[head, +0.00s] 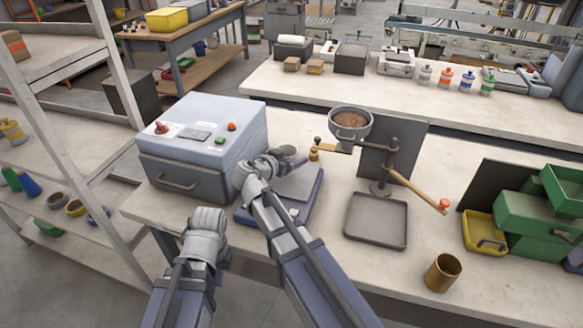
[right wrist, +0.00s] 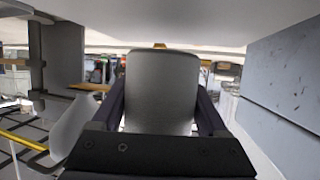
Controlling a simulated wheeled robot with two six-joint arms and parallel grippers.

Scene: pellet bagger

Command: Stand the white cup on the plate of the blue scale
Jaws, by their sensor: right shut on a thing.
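The white cup (right wrist: 160,90) stands out large and pale grey between the dark fingers of my right gripper (right wrist: 160,105), which is shut on it. In the head view the cup's rim (head: 287,151) shows just past my right wrist, by the far edge of the blue scale's grey plate (head: 298,183). The blue scale (head: 311,203) is partly hidden by my right arm. I cannot tell whether the cup touches the plate. My left gripper (head: 222,258) is low at the left, in front of the bench and apart from the cup; its fingers are not clear.
A blue-grey machine box (head: 203,132) stands close left of the scale. A pellet hopper (head: 350,124) with a wooden-handled lever (head: 417,190) is to the right. A grey tray (head: 377,220), a brass cup (head: 442,272) and green bins (head: 525,215) lie farther right.

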